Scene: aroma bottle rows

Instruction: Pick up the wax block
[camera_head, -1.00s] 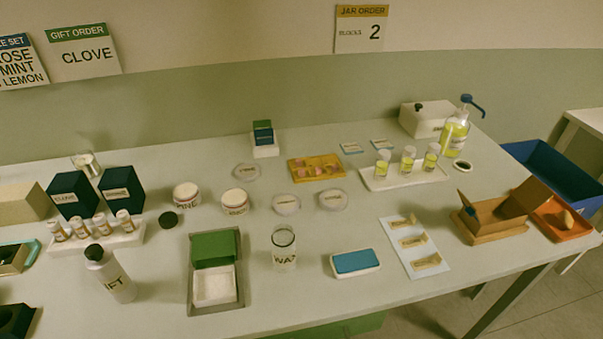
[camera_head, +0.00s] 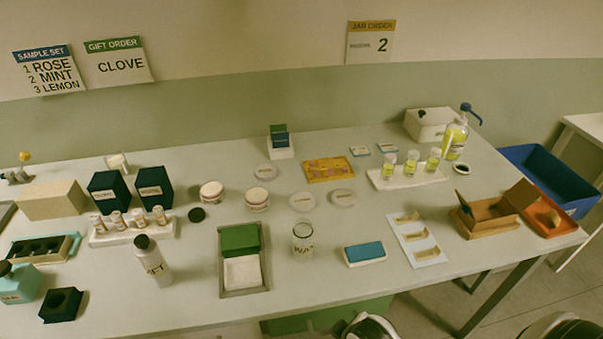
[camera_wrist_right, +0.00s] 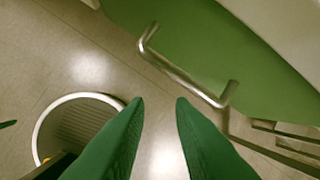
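In the head view, a yellow tray (camera_head: 312,178) with small yellowish and pinkish pieces that may be the wax blocks lies toward the back of the table; single blocks are hard to make out. A clear glass jar (camera_head: 303,240) with a label that seems to read WAX stands nearer the front edge. My right gripper (camera_wrist_right: 160,102) shows only in the right wrist view. Its two green fingers are apart with nothing between them, over the floor beside a green front. My left gripper is in no view.
A green box in a grey tray (camera_head: 262,287), a white bottle (camera_head: 152,262), and a blue-topped white block (camera_head: 365,254) stand along the table's front. A metal handle (camera_wrist_right: 183,75) and a round bin (camera_wrist_right: 42,128) are near my right gripper.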

